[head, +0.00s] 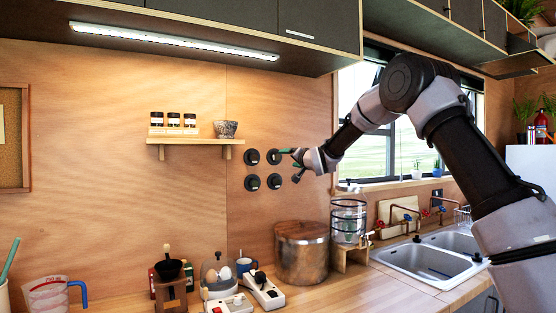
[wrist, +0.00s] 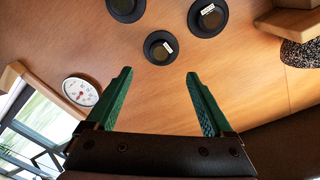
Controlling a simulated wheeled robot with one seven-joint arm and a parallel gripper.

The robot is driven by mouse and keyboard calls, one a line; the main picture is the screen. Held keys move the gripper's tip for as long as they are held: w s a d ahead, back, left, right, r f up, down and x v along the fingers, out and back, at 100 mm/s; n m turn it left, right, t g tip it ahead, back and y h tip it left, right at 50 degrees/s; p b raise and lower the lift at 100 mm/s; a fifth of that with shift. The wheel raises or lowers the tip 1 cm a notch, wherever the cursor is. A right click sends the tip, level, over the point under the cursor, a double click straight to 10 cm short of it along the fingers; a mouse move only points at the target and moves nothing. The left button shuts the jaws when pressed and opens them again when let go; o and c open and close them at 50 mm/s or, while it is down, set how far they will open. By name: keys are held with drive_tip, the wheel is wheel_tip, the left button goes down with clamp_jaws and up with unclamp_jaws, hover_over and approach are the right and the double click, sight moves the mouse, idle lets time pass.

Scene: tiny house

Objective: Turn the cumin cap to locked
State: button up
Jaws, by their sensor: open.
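Several dark round caps are set on the wooden wall in two rows: upper left (head: 252,157), upper right (head: 274,157), lower left (head: 252,182) and lower right (head: 274,181). Their small white labels are too small to read, so I cannot tell which is cumin. My gripper (head: 288,157) is open beside the upper right cap. In the wrist view my gripper's green fingers (wrist: 160,73) are apart and empty. One cap (wrist: 161,48) lies just beyond the gap between them. Two more caps (wrist: 208,18) (wrist: 126,8) show at the top edge.
A wall shelf (head: 200,141) with jars and a bowl (head: 226,129) is left of the caps. A round white dial (wrist: 81,90) is on the wall near the window. A large lidded pot (head: 302,255) and a glass dispenser (head: 348,220) stand on the counter below.

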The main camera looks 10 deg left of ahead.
sight(277, 157)
drive_tip(key=x, duration=1.1)
drive_tip(key=shift+a, duration=0.15)
clamp_jaws()
